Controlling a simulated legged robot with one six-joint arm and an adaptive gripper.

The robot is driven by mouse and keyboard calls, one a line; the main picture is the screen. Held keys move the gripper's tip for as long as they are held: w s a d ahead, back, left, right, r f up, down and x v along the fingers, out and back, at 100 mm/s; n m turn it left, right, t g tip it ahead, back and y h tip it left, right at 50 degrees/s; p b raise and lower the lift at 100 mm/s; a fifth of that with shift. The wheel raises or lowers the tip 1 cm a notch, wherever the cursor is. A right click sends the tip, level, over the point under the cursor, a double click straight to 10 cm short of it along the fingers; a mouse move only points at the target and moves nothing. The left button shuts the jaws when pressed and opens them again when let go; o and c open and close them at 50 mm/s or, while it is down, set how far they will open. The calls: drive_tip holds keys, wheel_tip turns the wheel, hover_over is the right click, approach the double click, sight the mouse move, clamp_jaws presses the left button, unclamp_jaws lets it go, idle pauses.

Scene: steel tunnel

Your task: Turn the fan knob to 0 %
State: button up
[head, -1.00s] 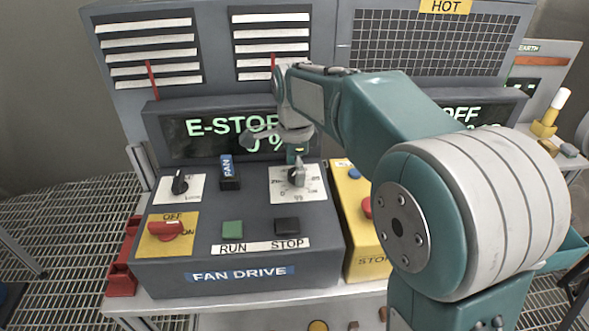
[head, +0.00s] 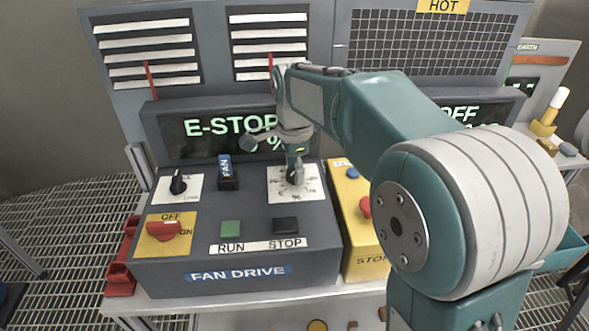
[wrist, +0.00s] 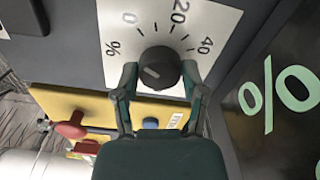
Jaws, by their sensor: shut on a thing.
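The fan knob (wrist: 162,66) is a round black knob on a white dial plate (wrist: 112,22) marked 0, 20, 40 and %. A short light mark shows on its face; I cannot tell which dial number it points to. My gripper (wrist: 158,80) has one finger on each side of the knob, shut on it. In the head view, my gripper (head: 294,166) comes down on the knob from above and hides most of it. The dial plate (head: 314,189) is at the right of the fan drive panel (head: 190,252).
The display (head: 200,135) reads E-STOP, with a % value partly behind my arm. A yellow stop box (head: 357,225) stands right.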

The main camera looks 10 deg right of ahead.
drive_tip(key=n, duration=0.5)
drive_tip(key=shift+f, duration=0.1)
drive_tip(key=n, duration=0.5)
drive_tip(key=shift+n, duration=0.3)
drive_tip(key=n, duration=0.9)
drive_tip(key=shift+n, duration=0.4)
drive_tip(key=n, duration=0.4)
drive_tip(key=shift+n, duration=0.3)
drive_tip(key=n, duration=1)
drive_tip(key=shift+n, duration=2.7)
